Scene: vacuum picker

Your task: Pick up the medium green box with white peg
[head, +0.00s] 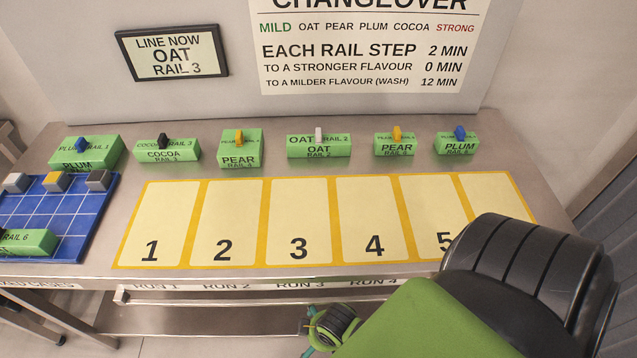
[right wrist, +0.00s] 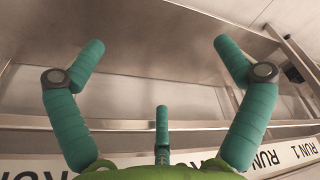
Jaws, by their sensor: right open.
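The green box with the white peg (head: 318,151) stands upright at the back of the steel table, behind pads 3 and 4. It is labelled OAT RAIL 2 and its white peg (head: 319,134) sticks up from the top. My right gripper (head: 322,334) is low at the front of the table, partly hidden by my arm and well away from the box. The right wrist view shows its teal fingers (right wrist: 160,68) spread apart with nothing between them. The box is not in that view. My left gripper is in neither view.
Green boxes with other pegs flank it: a PEAR box (head: 240,149) to the left, another PEAR box (head: 396,147) to the right. Numbered cream pads (head: 300,215) lie empty in front. A blue gridded tray (head: 75,215) with small blocks is at left. My arm covers the right front.

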